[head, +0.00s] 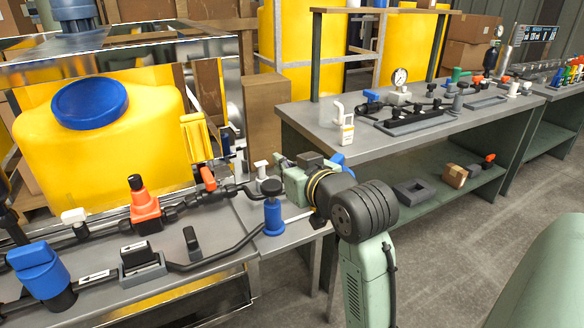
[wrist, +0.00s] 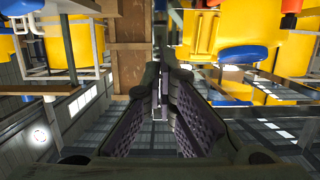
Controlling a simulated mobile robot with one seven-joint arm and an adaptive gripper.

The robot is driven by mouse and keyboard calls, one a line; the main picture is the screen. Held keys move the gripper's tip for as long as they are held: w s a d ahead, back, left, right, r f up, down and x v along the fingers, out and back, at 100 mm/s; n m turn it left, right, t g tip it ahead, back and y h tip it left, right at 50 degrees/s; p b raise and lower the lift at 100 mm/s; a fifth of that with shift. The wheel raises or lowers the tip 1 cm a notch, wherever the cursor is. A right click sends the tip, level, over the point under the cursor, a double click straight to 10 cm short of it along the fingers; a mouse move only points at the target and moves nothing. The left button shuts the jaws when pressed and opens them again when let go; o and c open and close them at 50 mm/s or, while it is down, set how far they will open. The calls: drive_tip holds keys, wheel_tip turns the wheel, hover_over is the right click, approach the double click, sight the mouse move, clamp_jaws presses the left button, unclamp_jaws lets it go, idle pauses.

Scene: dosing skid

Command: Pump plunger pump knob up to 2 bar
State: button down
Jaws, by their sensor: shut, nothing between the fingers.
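A blue upright cylinder topped by a round black knob (head: 271,187) stands at the right end of the near skid bench in the head view; it looks like the plunger pump. The knob sits a little above the blue body (head: 273,217). A round white dial gauge (head: 400,77) stands on the far bench, too small to read. My gripper (wrist: 160,92) shows in the wrist view with its fingers closed together and nothing between them. In the head view my wrist is just right of the pump, and my fingertips cannot be made out. I cannot make out the knob in the wrist view.
The near bench (head: 215,257) carries black piping, an orange valve (head: 144,204), a blue fitting (head: 40,272) and a black switch block (head: 142,260). A yellow tank (head: 95,150) stands behind. The far bench (head: 340,128) holds more fittings. The floor at the right is clear.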

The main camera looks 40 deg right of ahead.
sight(276, 189)
drive_tip(key=x, duration=0.4)
drive_tip(key=shift+r+p, duration=0.1)
drive_tip(key=shift+p, duration=0.3)
wheel_tip(276, 189, down, 3)
drive_tip(key=shift+w+f, duration=0.1)
drive_tip(key=shift+f, duration=0.55)
